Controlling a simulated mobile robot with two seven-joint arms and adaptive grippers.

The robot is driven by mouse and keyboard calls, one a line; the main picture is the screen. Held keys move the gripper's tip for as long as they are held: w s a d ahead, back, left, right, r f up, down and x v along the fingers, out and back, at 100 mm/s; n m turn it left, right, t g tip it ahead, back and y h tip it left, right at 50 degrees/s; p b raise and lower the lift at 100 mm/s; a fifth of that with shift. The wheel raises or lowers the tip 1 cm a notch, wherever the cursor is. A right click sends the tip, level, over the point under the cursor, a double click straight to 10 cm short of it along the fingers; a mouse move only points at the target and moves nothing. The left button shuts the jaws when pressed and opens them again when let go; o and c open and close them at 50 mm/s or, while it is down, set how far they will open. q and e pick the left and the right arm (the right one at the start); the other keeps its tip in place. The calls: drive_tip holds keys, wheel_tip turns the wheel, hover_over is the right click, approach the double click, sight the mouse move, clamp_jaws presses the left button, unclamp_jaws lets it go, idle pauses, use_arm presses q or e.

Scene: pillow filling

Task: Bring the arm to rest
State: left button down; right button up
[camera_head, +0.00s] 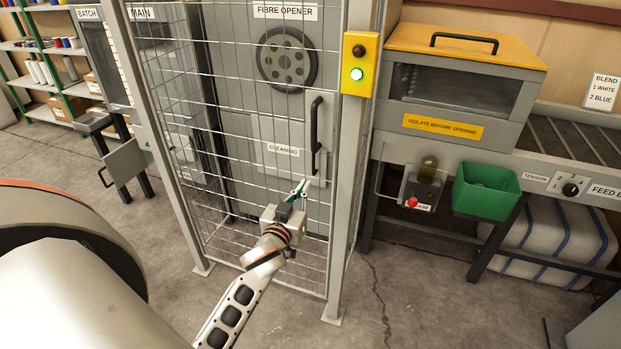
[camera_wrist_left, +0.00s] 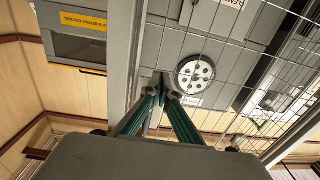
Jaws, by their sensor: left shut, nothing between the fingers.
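My left arm (camera_head: 238,305) reaches up from the bottom of the head view. My left gripper (camera_head: 301,188) is shut and empty, in front of the wire mesh gate (camera_head: 225,130) and below the gate's black handle (camera_head: 316,138). In the left wrist view its green-sided fingers (camera_wrist_left: 163,88) come together at the tips with nothing between them. The mesh and a round perforated disc show behind them. I cannot tell whether the gripper touches the mesh. My right gripper is in neither view.
A gate post with a yellow switch box (camera_head: 359,64), its green light lit, stands right of the gripper. Beyond it are a yellow-lidded machine (camera_head: 455,65), a green bin (camera_head: 486,189) and a strapped bale (camera_head: 553,240). The floor (camera_head: 400,300) before them is clear.

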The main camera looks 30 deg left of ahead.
use_arm(q)
drive_tip(key=shift+v, duration=1.75)
drive_tip(key=s+d+f+m+g+h, duration=0.6)
drive_tip(key=s+d+f+m+h, duration=0.1)
drive_tip(key=s+d+f, duration=1.2)
wheel_tip(320, 180, down, 4)
drive_tip(key=s, duration=0.2)
drive_tip(key=shift+s+g, duration=0.3)
drive_tip(key=shift+s, duration=0.05)
drive_tip(key=shift+f, duration=0.1)
